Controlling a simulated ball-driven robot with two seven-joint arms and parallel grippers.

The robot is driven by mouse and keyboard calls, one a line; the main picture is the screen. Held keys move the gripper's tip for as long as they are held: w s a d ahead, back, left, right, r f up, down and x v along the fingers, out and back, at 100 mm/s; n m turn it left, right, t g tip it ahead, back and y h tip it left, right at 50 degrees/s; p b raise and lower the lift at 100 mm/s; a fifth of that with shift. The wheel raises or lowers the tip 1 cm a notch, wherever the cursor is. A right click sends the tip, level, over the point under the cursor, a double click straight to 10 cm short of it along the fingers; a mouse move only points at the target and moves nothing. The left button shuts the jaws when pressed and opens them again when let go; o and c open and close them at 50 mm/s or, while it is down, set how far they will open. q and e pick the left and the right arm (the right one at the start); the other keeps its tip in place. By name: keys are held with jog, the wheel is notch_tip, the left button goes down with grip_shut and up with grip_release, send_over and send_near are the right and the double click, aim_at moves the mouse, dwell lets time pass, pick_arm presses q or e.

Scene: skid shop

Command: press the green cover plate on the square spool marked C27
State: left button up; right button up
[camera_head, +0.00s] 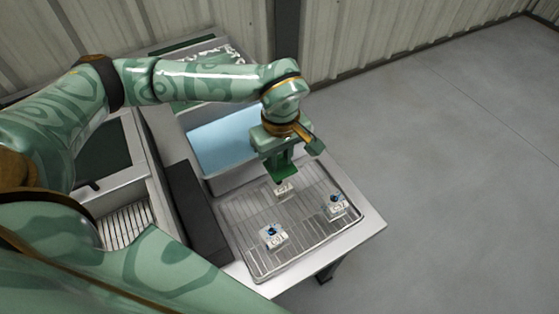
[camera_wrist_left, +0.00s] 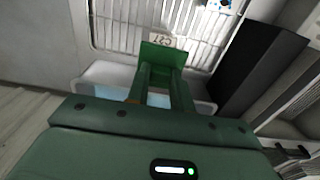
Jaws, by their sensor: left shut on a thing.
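My left gripper (camera_head: 279,163) is shut on the green cover plate (camera_head: 283,176), which it holds over the far part of the wire rack. The plate also shows beyond the fingers in the left wrist view (camera_wrist_left: 160,56). The white square spool marked C27 (camera_head: 284,190) is directly under or just beside the plate, which hides part of it. Its label shows at the plate's edge in the left wrist view (camera_wrist_left: 160,40). I cannot tell whether plate and spool touch. My right gripper is not in view.
Two other white spools with blue parts stand on the rack (camera_head: 255,262), one at front left (camera_head: 272,236) and one at right (camera_head: 338,206). A bin with a light blue inside (camera_head: 222,142) is behind the rack. A dark block (camera_head: 195,215) lies along its left side.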

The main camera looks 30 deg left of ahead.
pick_arm(q)
jog(key=b, duration=0.3)
send_over(280, 184)
notch_tip(280, 184, down, 4)
jog(key=shift+f, duration=0.1)
jog(key=shift+f+b, duration=0.5)
jog(key=shift+f, duration=0.35)
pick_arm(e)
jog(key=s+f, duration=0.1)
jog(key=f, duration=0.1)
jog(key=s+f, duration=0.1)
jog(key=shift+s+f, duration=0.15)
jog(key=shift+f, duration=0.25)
pick_arm(q)
jog(key=shift+r+p, duration=0.1)
jog(key=shift+p, duration=0.45)
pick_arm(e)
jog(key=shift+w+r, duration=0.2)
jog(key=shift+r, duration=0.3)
pick_arm(q)
jog(key=shift+f, duration=0.6)
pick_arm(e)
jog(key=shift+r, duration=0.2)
pick_arm(q)
jog(key=shift+f+p, duration=0.1)
jog(key=shift+p, duration=0.25)
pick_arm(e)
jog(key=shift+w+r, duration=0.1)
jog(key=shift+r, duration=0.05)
